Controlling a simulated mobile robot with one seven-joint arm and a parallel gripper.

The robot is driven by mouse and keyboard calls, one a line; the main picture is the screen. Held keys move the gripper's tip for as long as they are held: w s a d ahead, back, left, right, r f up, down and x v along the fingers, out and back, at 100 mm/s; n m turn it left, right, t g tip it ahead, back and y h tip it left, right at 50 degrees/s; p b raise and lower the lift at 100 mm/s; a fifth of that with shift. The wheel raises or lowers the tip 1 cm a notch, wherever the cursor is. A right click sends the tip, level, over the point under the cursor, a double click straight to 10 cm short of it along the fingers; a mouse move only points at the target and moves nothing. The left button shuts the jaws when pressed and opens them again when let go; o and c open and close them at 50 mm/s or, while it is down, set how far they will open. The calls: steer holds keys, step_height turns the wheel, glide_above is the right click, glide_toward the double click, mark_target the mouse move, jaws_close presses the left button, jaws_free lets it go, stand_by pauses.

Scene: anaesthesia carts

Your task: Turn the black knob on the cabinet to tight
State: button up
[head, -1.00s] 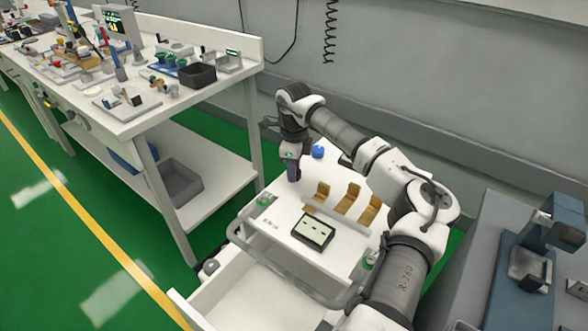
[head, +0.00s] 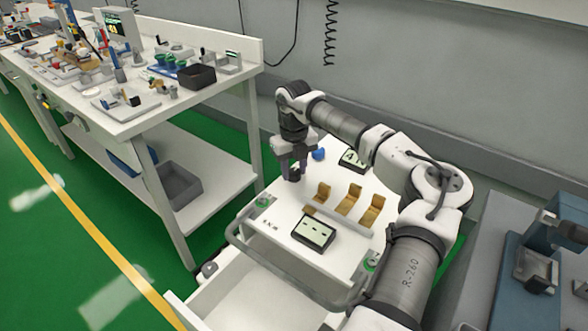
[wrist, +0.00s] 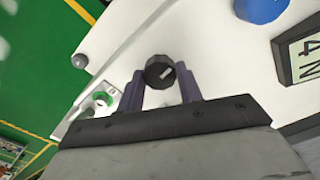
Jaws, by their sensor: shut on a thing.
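The black knob (wrist: 159,71) is round, with a white mark on its face, and stands on the white cabinet top (wrist: 205,60). My gripper (wrist: 161,84) is shut on it, one finger on each side in the wrist view. In the head view my gripper (head: 293,172) points down at the far left part of the cabinet top (head: 283,217), and its fingers mostly hide the knob. I cannot read from the mark whether the knob is tight.
A blue knob (head: 319,155) stands close to my gripper, with a display reading "4" (head: 354,160) beyond it. Tan brackets (head: 348,199) and a dark-framed panel (head: 313,232) are on the nearer part. A workbench (head: 150,110) stands to the left.

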mark_target(294, 171)
steer(key=shift+m, duration=0.6)
steer(key=o, duration=1)
steer(key=shift+r, duration=0.15)
step_height(294, 171, up, 14)
steer(key=shift+f+b, duration=0.15)
steer(key=shift+b, duration=0.45)
